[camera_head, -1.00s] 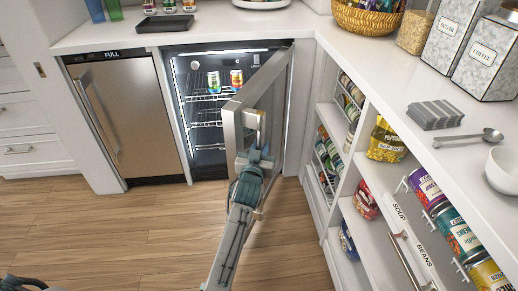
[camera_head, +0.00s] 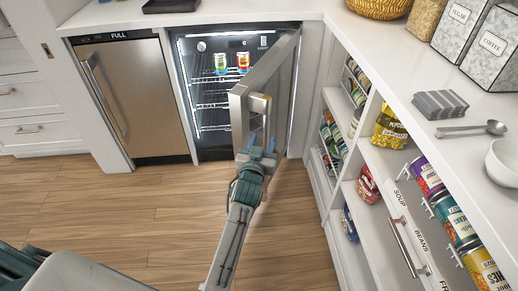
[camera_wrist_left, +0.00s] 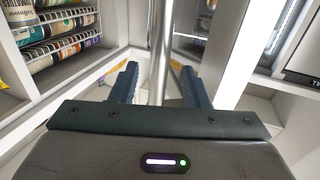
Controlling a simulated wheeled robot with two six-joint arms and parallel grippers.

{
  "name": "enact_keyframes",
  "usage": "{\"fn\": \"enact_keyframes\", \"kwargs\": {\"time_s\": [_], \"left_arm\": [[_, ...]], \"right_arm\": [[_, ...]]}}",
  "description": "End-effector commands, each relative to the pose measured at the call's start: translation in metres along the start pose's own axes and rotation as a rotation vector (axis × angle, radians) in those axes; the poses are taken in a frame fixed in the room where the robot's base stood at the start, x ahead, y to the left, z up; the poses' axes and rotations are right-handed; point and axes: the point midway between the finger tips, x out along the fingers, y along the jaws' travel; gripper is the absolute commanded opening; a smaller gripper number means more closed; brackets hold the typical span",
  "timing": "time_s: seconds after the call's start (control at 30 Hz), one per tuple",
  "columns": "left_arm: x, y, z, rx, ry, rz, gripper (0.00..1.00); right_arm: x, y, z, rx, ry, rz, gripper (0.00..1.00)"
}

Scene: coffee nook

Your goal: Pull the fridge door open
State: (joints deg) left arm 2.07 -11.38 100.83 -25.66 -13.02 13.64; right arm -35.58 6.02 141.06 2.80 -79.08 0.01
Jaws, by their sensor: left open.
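The fridge (camera_head: 188,100) is the black-framed, lit unit below the counter. Its door (camera_head: 238,108) stands wide open, swung out on its right-hand side, with shelves and two cans visible inside. The door's vertical bar handle (camera_head: 266,118) faces me on its outer side. My left gripper (camera_head: 262,153) is at the handle's lower part, fingers open. In the left wrist view the bar handle (camera_wrist_left: 160,45) stands upright between the two blue fingers (camera_wrist_left: 155,88), with a gap on both sides. My right gripper is not in view.
A closed steel-fronted appliance (camera_head: 130,95) stands left of the fridge. The open shelving (camera_head: 372,160) with cans and bags runs along the right, under a white counter (camera_head: 400,90). The wooden floor (camera_head: 150,220) in front is clear.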

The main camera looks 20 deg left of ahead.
Motion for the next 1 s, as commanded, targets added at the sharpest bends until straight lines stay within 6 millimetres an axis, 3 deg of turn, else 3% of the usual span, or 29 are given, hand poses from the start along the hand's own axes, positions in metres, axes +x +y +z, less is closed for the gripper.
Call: {"fn": "enact_keyframes", "kwargs": {"time_s": [0.17, 0.3, 0.7, 0.73, 0.93, 1.0], "left_arm": [[-0.031, 0.0, -0.002, -0.001, -0.003, 0.0, 0.42], [-0.047, 0.0, -0.002, -0.001, -0.001, 0.0, 0.42], [-0.055, 0.0, 0.0, -0.001, 0.001, 0.0, 0.42], [-0.055, 0.0, 0.0, -0.001, 0.001, 0.0, 0.4], [-0.066, -0.013, 0.011, 0.008, -0.064, -0.015, 0.01], [-0.078, -0.026, 0.023, 0.016, -0.136, -0.03, 0.0]], "right_arm": [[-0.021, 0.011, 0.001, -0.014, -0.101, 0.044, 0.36], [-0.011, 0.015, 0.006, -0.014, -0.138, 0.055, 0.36], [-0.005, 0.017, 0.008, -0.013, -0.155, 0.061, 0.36], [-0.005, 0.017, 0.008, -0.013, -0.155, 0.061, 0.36], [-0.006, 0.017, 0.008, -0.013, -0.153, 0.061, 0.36], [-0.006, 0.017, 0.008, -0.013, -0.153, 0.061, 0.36]]}}
